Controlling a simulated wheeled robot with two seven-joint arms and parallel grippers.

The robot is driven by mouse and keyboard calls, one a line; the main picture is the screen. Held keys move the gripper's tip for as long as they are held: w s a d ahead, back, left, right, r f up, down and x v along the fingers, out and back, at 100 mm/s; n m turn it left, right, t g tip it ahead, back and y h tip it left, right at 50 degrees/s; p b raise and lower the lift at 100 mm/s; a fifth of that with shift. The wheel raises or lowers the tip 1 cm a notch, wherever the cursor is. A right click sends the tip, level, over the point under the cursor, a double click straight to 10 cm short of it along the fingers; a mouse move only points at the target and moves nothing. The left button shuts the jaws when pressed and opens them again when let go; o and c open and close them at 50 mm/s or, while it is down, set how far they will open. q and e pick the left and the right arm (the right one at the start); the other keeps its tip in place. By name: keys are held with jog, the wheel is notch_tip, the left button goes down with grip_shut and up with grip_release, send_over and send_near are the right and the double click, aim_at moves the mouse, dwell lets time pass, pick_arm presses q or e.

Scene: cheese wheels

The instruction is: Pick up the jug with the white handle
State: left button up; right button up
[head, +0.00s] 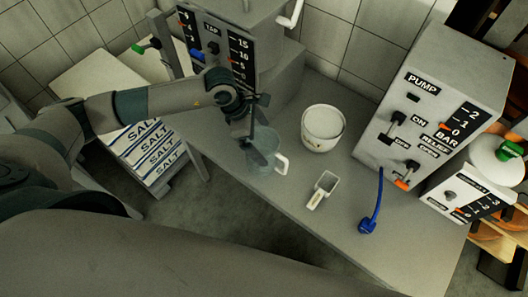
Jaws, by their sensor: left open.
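The jug with the white handle (264,150) is a clear, see-through jug standing on the grey table (330,238) near its left edge. Its white handle points right. My left gripper (251,138) is open at the jug's upper left, over or beside its rim. I cannot tell whether a finger touches the jug or reaches inside it. The gripper hides part of the jug's far left side. My right gripper is not in view.
A white tub (322,128) stands behind and right of the jug. A white scoop (322,189) and a blue tool (371,212) lie on the table. The pump box (430,110) stands at the right. Salt bags (150,150) are stacked at the left. The table's front is clear.

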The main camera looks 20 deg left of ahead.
pick_arm(q)
jog(key=shift+x, duration=0.8)
jog(key=c, duration=1.4)
